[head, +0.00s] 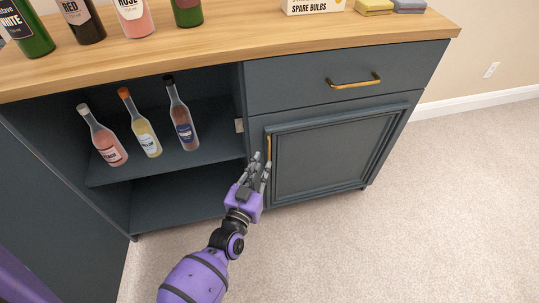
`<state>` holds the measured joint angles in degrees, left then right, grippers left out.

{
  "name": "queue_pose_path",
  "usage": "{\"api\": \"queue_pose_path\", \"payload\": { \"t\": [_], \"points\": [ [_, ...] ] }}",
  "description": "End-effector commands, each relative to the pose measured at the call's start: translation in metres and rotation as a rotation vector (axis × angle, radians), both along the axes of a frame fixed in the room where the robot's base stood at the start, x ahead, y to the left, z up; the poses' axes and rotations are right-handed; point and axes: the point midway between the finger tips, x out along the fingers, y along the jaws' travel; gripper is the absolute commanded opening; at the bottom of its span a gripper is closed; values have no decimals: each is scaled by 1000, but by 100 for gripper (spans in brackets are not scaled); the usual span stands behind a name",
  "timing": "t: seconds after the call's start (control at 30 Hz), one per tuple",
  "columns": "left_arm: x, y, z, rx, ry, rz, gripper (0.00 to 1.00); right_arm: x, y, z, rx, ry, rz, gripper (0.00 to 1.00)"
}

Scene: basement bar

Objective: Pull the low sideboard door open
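The low sideboard door (335,155) is a dark blue-grey framed panel at the lower right of the sideboard. It looks shut, flush with the front. Its upright brass handle (269,146) is near the door's left edge. My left gripper (262,158) is at the handle's lower end, with its two fingers apart. I cannot tell whether a finger touches the handle, and nothing shows held between them. My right gripper is not in view.
A drawer with a brass handle (354,81) is above the door. Open shelves to the left hold three bottles (185,128). Bottles, a spare bulbs box (312,6) and sponges (374,6) stand on the wooden top (230,45). The carpet (420,220) before the door is clear.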

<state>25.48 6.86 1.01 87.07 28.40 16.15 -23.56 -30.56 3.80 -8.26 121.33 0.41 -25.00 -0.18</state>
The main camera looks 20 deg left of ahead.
Motion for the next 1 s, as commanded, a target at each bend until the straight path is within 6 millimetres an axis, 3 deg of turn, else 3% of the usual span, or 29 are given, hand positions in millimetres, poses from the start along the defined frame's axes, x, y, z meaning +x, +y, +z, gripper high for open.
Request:
{"api": "queue_pose_path", "payload": {
  "t": [0.2, 0.4, 0.77, 0.9, 1.0],
  "points": [
    [37, 0, 1, -1, -2, -1, 17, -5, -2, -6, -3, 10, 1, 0],
    [60, 0, 0, 1, 1, -1, 17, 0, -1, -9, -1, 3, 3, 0],
    [67, 0, 1, 0, 1, -1, 17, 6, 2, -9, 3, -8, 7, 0],
    [67, 0, 1, 0, 1, -1, 0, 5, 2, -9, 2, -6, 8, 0],
    [67, 0, 1, 0, 1, -1, 0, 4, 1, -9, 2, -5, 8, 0]
  ]
}}
